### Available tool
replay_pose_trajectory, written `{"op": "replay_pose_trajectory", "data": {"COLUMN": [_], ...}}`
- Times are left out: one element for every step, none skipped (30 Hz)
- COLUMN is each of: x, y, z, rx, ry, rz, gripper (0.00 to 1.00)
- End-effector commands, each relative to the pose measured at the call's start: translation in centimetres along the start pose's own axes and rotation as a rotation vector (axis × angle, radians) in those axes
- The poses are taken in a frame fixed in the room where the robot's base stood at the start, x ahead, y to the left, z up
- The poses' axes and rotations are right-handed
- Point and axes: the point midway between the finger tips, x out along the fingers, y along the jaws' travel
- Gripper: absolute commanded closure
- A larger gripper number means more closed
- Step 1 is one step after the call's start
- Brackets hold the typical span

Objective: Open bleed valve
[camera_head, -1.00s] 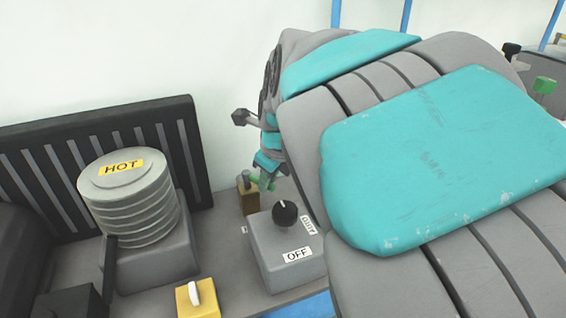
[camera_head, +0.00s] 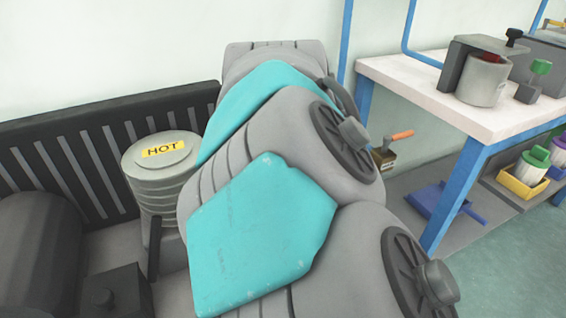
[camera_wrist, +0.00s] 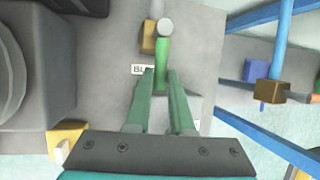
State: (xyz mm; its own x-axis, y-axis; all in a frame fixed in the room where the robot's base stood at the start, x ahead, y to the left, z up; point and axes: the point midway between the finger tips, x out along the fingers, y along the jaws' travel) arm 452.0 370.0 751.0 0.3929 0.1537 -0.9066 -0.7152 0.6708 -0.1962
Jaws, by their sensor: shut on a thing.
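In the wrist view, my gripper (camera_wrist: 162,72) has its two green fingers closed around the lower end of a green valve handle (camera_wrist: 163,54). The handle runs up to a round grey cap (camera_wrist: 165,27) beside a brass valve body (camera_wrist: 148,38). A white label (camera_wrist: 139,70) reading "BL" lies left of the fingers, partly covered by one. In the head view, my own arm hides the valve and my gripper.
A grey ribbed cylinder marked HOT (camera_head: 160,165) stands close left of my arm. A black slatted rack (camera_head: 100,150) is behind it. Another brass valve with an orange handle (camera_head: 398,136) and a white-topped table (camera_head: 420,100) are at the right. A yellow block (camera_wrist: 62,135) shows lower left in the wrist view.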

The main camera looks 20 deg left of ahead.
Motion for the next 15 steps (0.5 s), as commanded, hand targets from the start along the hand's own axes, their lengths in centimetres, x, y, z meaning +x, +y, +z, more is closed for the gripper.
{"op": "replay_pose_trajectory", "data": {"x": [-0.24,-0.24,-0.24,-0.25,-0.24,-0.25,-0.25,-0.26,-0.26,-0.26,-0.26,-0.26,-0.26,-0.24,-0.22], "y": [0.08,0.09,0.11,0.11,0.11,0.11,0.11,0.12,0.12,0.13,0.13,0.13,0.13,0.13,0.12], "z": [0.29,0.29,0.30,0.30,0.30,0.31,0.32,0.32,0.33,0.33,0.34,0.33,0.32,0.30,0.27], "rx": [0.001,0.001,0.002,0.002,0.002,0.002,0.002,0.002,0.002,0.002,0.002,0.001,0.001,0.001,0.002], "ry": [-0.009,-0.009,-0.009,-0.009,-0.009,-0.010,-0.010,-0.010,-0.010,-0.010,-0.010,-0.010,-0.010,-0.009,-0.008], "rz": [0.000,0.000,0.000,0.000,0.000,0.000,0.000,0.000,0.000,0.000,0.000,0.001,0.001,0.001,0.001], "gripper": [1.00,1.00,1.00,1.00,1.00,1.00,1.00,1.00,1.00,1.00,1.00,0.76,0.72,0.69,0.65]}}
